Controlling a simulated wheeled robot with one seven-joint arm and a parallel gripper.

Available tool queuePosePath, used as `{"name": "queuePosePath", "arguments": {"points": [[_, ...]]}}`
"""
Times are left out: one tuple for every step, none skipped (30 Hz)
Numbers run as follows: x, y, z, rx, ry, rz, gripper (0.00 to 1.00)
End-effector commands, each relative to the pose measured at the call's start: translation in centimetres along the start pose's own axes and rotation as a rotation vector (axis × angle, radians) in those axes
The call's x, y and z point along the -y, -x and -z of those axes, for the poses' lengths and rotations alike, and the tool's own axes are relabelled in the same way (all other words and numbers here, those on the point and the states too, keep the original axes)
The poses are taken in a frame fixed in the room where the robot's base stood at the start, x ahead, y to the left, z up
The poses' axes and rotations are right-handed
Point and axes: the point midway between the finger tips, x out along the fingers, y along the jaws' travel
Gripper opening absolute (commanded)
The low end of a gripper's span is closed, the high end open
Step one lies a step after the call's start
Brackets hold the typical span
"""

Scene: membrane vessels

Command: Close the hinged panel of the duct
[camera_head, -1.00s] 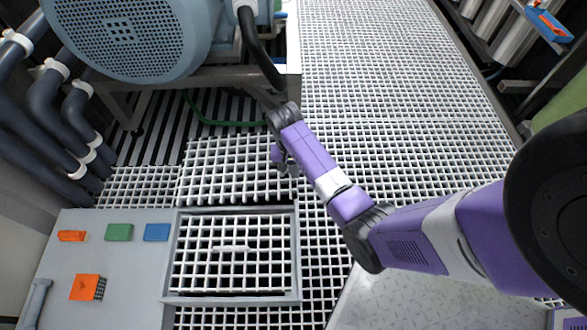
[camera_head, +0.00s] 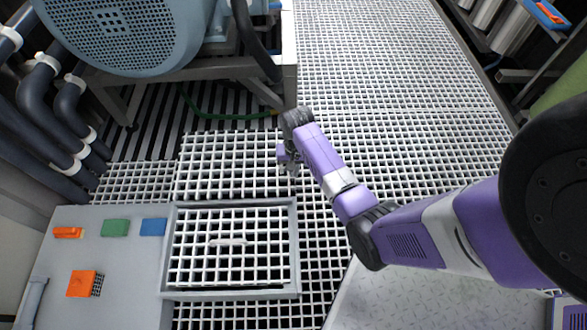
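The duct (camera_head: 297,250) is a grey rectangular frame at lower left-centre, with a white grid and a short pale bar inside it. A coarser white grid panel (camera_head: 232,165) shows just behind the frame's far edge and looks like the hinged panel standing open. Its exact tilt is hard to judge. My gripper (camera_head: 291,170) hangs at the panel's right edge, near the frame's far right corner. Its fingers are small and dark against the grating, so I cannot tell whether they are open or touching the panel.
A grey board (camera_head: 110,265) left of the duct carries an orange box (camera_head: 82,284), a green block (camera_head: 115,228), a blue block (camera_head: 153,227) and a small orange piece (camera_head: 67,232). A blue-grey motor (camera_head: 125,35) stands behind. Grated floor (camera_head: 400,110) is open at right.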

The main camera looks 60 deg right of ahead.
Motion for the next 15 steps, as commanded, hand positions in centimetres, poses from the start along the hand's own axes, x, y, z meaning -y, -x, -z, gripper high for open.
{"name": "queuePosePath", "arguments": {"points": [[-0.4, -1.3, -0.4, 0.002, -0.003, -0.006, 0.00], [-0.4, -1.4, -0.4, 0.002, -0.003, -0.006, 0.00], [-0.5, -1.4, -0.4, 0.002, -0.003, -0.007, 0.00], [-0.5, -1.4, -0.4, 0.002, -0.004, -0.007, 0.00], [-0.5, -1.4, -0.5, 0.002, -0.004, -0.007, 0.00], [-0.5, -1.3, -0.5, 0.002, -0.004, -0.008, 0.00], [-0.5, -1.2, -0.5, 0.002, -0.004, -0.008, 0.00], [-0.5, -1.0, -0.5, 0.002, -0.004, -0.008, 0.00], [-0.5, -0.8, -0.5, 0.002, -0.003, -0.008, 0.00], [-0.5, -0.5, -0.5, 0.002, -0.003, -0.008, 0.00], [-0.4, -0.2, -0.5, 0.003, -0.003, -0.008, 0.00], [-0.4, 0.3, -0.5, 0.003, -0.002, -0.009, 0.00], [-0.4, 0.7, -0.5, 0.003, -0.002, -0.009, 0.00], [-0.3, 1.1, -0.5, 0.003, -0.001, -0.008, 0.00], [-0.2, 1.7, -0.4, 0.002, -0.001, -0.007, 0.00]]}}
